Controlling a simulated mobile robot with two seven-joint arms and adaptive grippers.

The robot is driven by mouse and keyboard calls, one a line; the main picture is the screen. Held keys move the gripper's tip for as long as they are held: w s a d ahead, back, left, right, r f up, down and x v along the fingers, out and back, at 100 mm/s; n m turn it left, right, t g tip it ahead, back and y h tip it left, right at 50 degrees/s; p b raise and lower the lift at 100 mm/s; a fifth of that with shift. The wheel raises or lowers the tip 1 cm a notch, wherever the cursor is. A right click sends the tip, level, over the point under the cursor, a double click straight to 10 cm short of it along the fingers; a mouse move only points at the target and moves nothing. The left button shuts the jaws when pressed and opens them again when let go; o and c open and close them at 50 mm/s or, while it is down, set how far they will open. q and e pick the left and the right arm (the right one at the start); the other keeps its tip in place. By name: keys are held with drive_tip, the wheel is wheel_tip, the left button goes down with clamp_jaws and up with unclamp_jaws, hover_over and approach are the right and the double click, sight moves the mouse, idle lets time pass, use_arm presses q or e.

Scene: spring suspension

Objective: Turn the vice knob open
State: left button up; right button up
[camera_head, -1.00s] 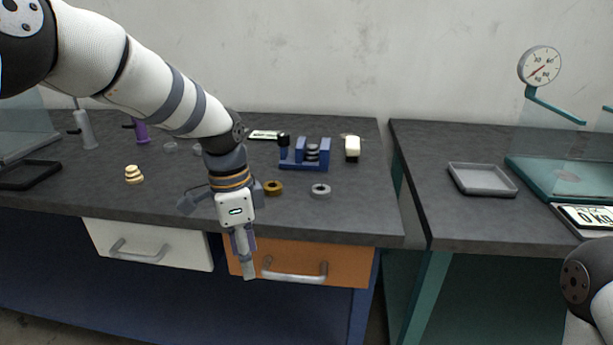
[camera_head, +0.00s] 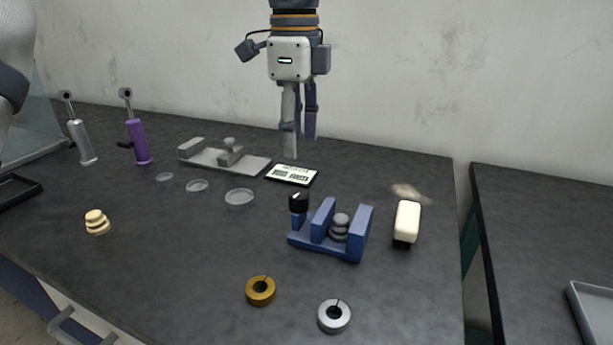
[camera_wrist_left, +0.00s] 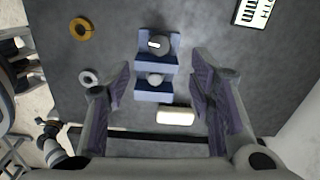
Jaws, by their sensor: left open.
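The blue vice (camera_head: 332,236) stands on the dark bench, right of centre in the head view. Its black knob (camera_head: 298,203) with a white mark is at the vice's left end. Grey rounded pieces (camera_head: 339,226) sit between its jaws. My left gripper (camera_head: 298,148) points down above the back of the bench, higher than the vice and apart from it. In the left wrist view the open, empty fingers (camera_wrist_left: 160,85) frame the vice (camera_wrist_left: 153,96), and the knob (camera_wrist_left: 158,45) lies beyond the fingertips. My right gripper is not in view.
A brass ring (camera_head: 260,291) and a silver ring (camera_head: 334,316) lie in front of the vice. A cream-topped block (camera_head: 406,222) stands to its right. A label display (camera_head: 291,174) and a grey slotted fixture (camera_head: 224,157) lie behind. Glass dishes (camera_head: 239,197) are to the left.

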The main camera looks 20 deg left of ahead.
sight(297, 193)
use_arm(q)
wheel_tip(297, 193, down, 10)
drive_tip(key=shift+f, duration=0.1)
drive_tip(key=c, duration=1.2)
